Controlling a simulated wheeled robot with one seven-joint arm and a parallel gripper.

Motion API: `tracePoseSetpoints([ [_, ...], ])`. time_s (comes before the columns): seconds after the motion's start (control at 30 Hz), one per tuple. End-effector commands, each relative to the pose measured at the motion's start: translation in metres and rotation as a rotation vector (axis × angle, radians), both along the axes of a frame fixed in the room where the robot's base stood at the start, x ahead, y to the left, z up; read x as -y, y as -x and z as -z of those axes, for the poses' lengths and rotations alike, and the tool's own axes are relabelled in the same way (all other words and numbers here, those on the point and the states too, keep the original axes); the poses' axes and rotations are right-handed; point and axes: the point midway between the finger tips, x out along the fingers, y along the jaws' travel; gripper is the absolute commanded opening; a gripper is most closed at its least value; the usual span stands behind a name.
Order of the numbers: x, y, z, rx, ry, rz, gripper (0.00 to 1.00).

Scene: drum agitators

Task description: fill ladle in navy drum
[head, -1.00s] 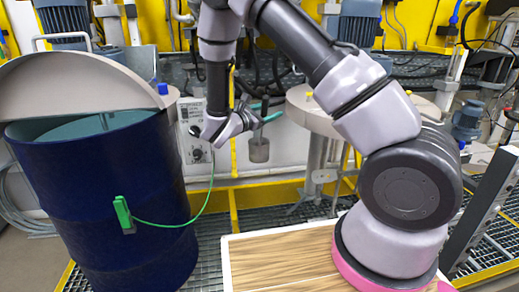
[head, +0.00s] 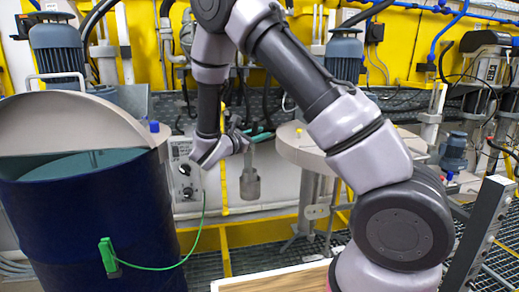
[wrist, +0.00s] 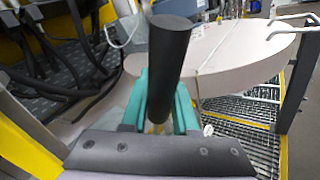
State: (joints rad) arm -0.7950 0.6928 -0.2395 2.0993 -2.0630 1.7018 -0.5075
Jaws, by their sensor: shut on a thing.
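The navy drum (head: 60,225) stands at the left of the head view, its top half covered by a raised grey lid (head: 70,122). A teal surface shows in the open part. A green clamp (head: 107,257) with a green wire is on its side. My gripper (head: 258,136) is shut on the ladle, right of the drum and apart from it. The ladle's grey cup (head: 250,186) hangs below the gripper, roughly upright. In the wrist view, the black handle (wrist: 172,60) stands between the teal fingers (wrist: 168,112). The cup's inside is hidden.
A pale round-topped drum or table (head: 305,145) stands right of the ladle. A control box (head: 184,170) and yellow rails (head: 265,232) are behind. A wooden board (head: 270,283) lies in front. Motors line the back wall.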

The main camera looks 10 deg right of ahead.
Motion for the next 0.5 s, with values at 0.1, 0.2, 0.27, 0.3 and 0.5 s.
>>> tracePoseSetpoints([
  [0.1,0.000,0.000,-0.024,0.003,-0.003,-0.001,0.00],
  [0.2,-0.001,0.000,-0.039,0.003,-0.001,-0.001,0.00],
  [0.27,-0.001,0.000,-0.050,0.004,-0.003,-0.001,0.00],
  [0.3,0.000,0.000,-0.057,0.003,-0.002,-0.001,0.00],
  [0.5,0.000,0.000,-0.090,0.004,-0.003,0.000,0.00],
])
